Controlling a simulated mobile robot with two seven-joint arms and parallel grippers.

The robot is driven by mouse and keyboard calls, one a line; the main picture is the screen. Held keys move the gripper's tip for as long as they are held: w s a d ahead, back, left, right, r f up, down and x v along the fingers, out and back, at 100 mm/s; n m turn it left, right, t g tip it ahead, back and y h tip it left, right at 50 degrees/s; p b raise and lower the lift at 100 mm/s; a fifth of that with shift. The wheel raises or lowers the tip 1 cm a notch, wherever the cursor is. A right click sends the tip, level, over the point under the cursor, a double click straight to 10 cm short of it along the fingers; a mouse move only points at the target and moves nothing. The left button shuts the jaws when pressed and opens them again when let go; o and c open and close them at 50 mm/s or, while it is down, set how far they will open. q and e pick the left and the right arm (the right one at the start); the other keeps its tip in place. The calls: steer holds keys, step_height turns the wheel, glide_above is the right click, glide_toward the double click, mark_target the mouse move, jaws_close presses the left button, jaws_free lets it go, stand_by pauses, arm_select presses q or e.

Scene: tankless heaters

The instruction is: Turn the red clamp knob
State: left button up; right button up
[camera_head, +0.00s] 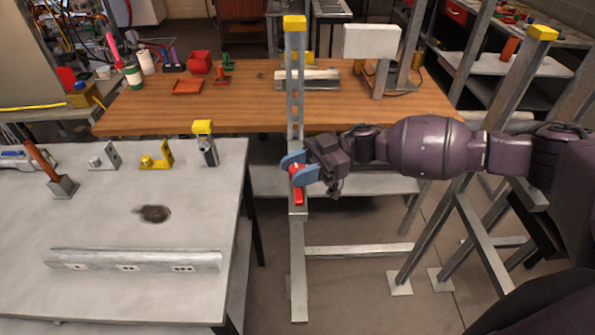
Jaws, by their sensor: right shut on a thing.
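The red clamp knob (298,196) is on the upright grey metal post (295,115) in the middle of the camera_head view. My right gripper (294,168) comes in from the right at the post, and its blue fingers are closed around the upper part of the red knob. The lower red part sticks out below the fingers. The fingers partly hide the knob and the post behind it. My left gripper is not in view.
A grey table (110,220) with brackets, a slotted rail (135,261) and a dark round patch stands at the left. A wooden workbench (240,108) with tools is behind the post. Metal frame posts (440,170) stand at the right. Floor shows between them.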

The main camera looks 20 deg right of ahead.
mark_target(298, 168)
steer(key=shift+n+g, duration=0.6)
steer(key=shift+g, duration=0.3)
steer(key=o, duration=0.9)
steer(key=shift+r, duration=0.1)
step_height(298, 168, up, 20)
steer(key=shift+f+b, duration=0.1)
steer(key=shift+b, duration=0.75)
